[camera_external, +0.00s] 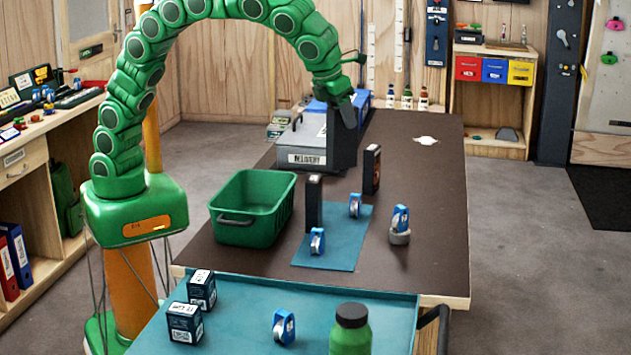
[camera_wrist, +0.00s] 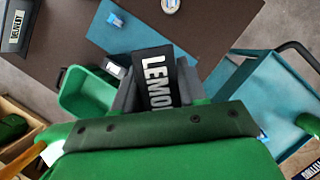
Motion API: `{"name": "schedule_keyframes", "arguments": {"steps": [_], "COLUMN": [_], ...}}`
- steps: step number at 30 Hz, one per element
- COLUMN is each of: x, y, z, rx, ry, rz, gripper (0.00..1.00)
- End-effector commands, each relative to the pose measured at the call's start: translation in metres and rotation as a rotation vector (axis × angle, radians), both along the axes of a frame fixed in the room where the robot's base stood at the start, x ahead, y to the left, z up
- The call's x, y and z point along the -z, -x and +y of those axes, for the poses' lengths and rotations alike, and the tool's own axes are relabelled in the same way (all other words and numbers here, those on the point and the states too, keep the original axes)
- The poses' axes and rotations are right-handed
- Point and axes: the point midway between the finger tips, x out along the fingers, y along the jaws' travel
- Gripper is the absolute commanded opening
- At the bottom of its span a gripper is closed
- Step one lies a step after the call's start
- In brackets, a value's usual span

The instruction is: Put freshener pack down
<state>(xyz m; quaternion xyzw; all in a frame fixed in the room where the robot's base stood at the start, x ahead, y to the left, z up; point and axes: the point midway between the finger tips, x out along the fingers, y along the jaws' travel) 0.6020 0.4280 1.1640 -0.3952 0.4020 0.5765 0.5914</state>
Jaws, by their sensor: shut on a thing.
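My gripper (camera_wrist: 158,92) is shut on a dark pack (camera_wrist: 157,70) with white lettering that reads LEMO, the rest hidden. In the wrist view the pack sits between the grey fingers. In the outside view my gripper (camera_external: 344,112) hangs over the brown table beside the grey delivery box. A dark slab below it seems to be the held pack (camera_external: 343,150); I cannot tell whether it touches anything. Two other upright dark packs stand on the table, one on the blue mat (camera_external: 314,203) and one behind it (camera_external: 372,168).
A green crate (camera_external: 236,239) stands left of the blue mat (camera_external: 340,258). The grey delivery box (camera_external: 300,157) is at the back. Blue-and-white devices stand on the mat and to its right (camera_external: 400,224). The teal tray (camera_external: 245,312) in front holds small boxes and a green bottle (camera_external: 350,332).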

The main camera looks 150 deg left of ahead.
Motion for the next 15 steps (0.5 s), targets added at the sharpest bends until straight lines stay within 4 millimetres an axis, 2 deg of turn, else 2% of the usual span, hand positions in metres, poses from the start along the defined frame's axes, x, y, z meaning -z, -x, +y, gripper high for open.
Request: {"name": "schedule_keyframes", "arguments": {"steps": [1, 6, 12, 15], "x": [0.001, 0.002, 0.003, 0.005], "y": [-0.017, -0.068, -0.122, -0.141], "z": [-0.013, -0.061, -0.123, -0.150], "rx": [0.052, 0.237, 0.450, 0.536], "ry": [-0.001, -0.003, -0.012, -0.013], "rz": [0.000, 0.000, -0.005, -0.005], "gripper": [0.00, 0.00, 0.00, 0.00]}}
